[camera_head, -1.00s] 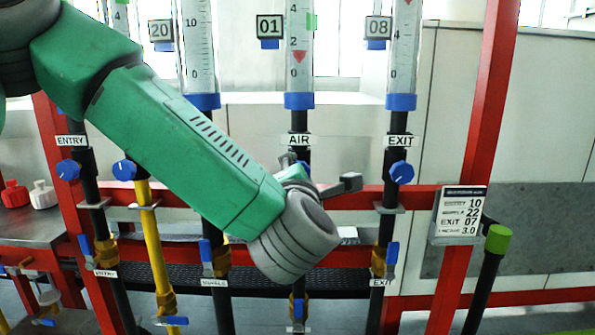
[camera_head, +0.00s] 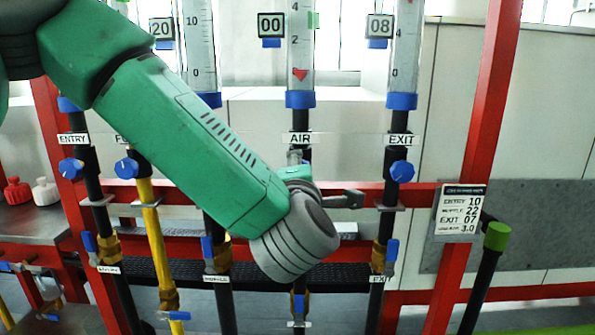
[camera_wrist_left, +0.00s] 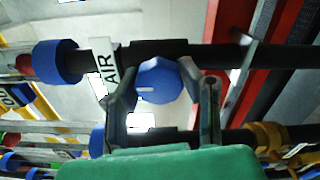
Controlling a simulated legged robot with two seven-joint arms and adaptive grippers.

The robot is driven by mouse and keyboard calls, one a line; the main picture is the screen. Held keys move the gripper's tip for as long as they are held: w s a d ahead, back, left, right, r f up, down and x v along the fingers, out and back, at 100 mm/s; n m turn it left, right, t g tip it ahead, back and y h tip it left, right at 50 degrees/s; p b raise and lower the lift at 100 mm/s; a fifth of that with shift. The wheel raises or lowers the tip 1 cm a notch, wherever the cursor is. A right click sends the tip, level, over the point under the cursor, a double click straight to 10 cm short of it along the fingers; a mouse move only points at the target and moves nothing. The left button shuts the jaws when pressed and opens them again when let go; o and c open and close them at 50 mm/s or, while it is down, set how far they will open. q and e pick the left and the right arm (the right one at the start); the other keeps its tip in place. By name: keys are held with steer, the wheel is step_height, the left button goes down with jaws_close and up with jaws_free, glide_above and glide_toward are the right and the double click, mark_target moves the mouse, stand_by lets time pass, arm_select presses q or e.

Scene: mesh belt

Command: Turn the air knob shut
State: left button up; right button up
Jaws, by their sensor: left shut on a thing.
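The blue air knob (camera_wrist_left: 160,82) sits on the black pipe below the AIR label (camera_wrist_left: 105,68), which also shows in the head view (camera_head: 299,139). My left gripper (camera_wrist_left: 154,72) has one finger on each side of the knob and is shut on it. In the head view the gripper (camera_head: 312,186) is partly covered by my green forearm and grey wrist, and the knob is hidden there. The air display (camera_head: 271,26) reads 00. The red float (camera_head: 300,75) is low in the air tube. My right gripper is not in view.
The exit knob (camera_head: 402,171) stands close right of my gripper. The entry knob (camera_head: 71,168) and another blue knob (camera_head: 126,167) are at the left. A red horizontal rail (camera_head: 365,190) runs behind the pipes. A readings card (camera_head: 460,212) hangs at the right.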

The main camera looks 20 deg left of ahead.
arm_select(q)
steer(key=shift+s+d+f, duration=0.15)
steer(key=shift+f, duration=0.2)
steer(key=o, duration=1.1)
steer(key=shift+o, duration=0.7)
steer(key=shift+d+r, duration=0.15)
steer(key=shift+r, duration=0.05)
steer(key=v, duration=1.2)
